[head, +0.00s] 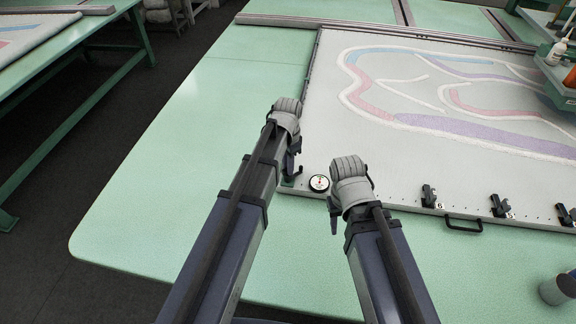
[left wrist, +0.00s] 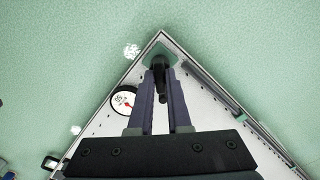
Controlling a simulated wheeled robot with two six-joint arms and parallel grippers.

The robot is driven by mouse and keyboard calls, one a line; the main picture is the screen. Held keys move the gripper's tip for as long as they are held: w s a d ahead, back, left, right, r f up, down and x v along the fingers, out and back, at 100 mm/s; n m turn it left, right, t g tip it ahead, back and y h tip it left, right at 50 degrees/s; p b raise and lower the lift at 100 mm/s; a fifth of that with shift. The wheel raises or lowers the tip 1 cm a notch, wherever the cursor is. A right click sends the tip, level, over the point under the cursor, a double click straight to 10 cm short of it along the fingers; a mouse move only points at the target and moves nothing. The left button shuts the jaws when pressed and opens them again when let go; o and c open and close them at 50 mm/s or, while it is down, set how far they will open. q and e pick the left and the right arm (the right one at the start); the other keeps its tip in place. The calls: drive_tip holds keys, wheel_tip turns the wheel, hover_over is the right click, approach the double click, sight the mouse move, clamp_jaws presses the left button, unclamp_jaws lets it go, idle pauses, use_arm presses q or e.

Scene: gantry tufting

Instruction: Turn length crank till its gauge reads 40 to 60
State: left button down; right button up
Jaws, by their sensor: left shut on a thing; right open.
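The length crank (left wrist: 161,80) is a small black handle at the corner of the tufting frame. In the left wrist view, the two fingers of my left gripper (left wrist: 160,75) close on it from both sides. In the head view my left gripper (head: 293,152) is down at the frame's near left corner, and my arm hides much of the crank. The round white gauge (head: 319,183) lies just right of the crank; it also shows in the left wrist view (left wrist: 124,99) with a red needle, whose reading is too small to tell surely. My right gripper (head: 335,213) is open, right of the gauge.
The frame (head: 400,207) holds pale cloth with red, blue and purple tufted bands. Several black clamps (head: 429,197) and a black handle (head: 463,225) line its near edge. A grey cup (head: 557,289) stands at the right. The green table (head: 150,215) is clear at left.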

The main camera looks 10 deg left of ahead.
use_arm(q)
drive_tip(key=c, duration=0.9)
unclamp_jaws()
drive_tip(key=shift+o, duration=0.2)
wheel_tip(320, 180, up, 8)
drive_tip(key=p, duration=0.8)
drive_tip(key=shift+f, duration=0.1)
drive_tip(key=s+d+n, duration=0.2)
drive_tip(key=s+d, duration=0.1)
drive_tip(key=s, duration=0.6)
drive_tip(key=s+d+n+y, duration=0.1)
drive_tip(key=s+d+n, duration=0.2)
drive_tip(key=s, duration=0.6)
drive_tip(key=shift+s+d, duration=0.2)
drive_tip(key=shift+d, duration=0.05)
